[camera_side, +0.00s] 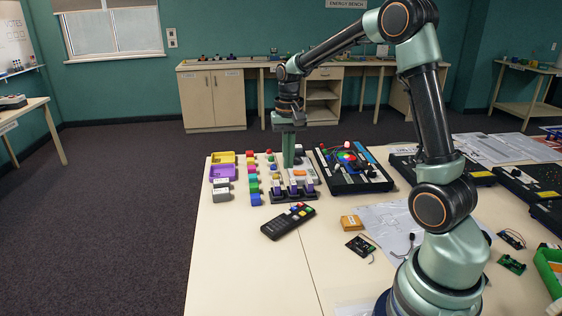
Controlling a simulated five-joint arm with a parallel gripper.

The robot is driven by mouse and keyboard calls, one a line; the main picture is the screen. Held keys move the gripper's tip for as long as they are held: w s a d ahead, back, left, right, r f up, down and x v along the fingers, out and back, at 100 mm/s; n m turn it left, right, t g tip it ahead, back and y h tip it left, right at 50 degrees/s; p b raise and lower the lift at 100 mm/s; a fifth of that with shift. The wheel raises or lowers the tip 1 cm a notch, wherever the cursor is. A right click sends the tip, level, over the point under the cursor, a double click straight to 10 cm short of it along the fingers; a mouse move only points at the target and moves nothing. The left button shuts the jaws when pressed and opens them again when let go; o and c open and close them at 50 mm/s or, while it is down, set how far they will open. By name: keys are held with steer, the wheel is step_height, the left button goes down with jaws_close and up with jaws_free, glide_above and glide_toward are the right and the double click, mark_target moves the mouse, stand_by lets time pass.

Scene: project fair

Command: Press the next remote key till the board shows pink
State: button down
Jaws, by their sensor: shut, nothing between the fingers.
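The black remote (285,222) lies on the table, with several coloured keys at its upper right end. The key labels are too small to read. A black board (375,182) with a multicoloured round patch lies behind it to the right; I cannot tell whether it shows pink. My gripper (289,164) points down and is shut and empty. In the picture it is above the remote, over an area of small parts left of the board. I cannot tell whether its tips touch anything there.
Small coloured blocks (253,185) stand in a column beside yellow and purple trays (222,173). A dark device with purple parts (294,194) sits between the remote and my gripper. A yellow-brown box (351,222) and small circuit boards lie to the right. The front left tabletop is clear.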

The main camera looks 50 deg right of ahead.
mark_target(288, 212)
steer(key=shift+f, duration=0.1)
step_height(288, 212, down, 14)
steer(key=shift+r, duration=0.1)
stand_by(0.6)
steer(key=shift+s+a+f, duration=0.1)
steer(key=shift+s+f, duration=0.05)
steer(key=shift+f, duration=0.8)
steer(key=shift+r, duration=0.1)
step_height(288, 212, up, 15)
steer(key=shift+w, duration=0.35)
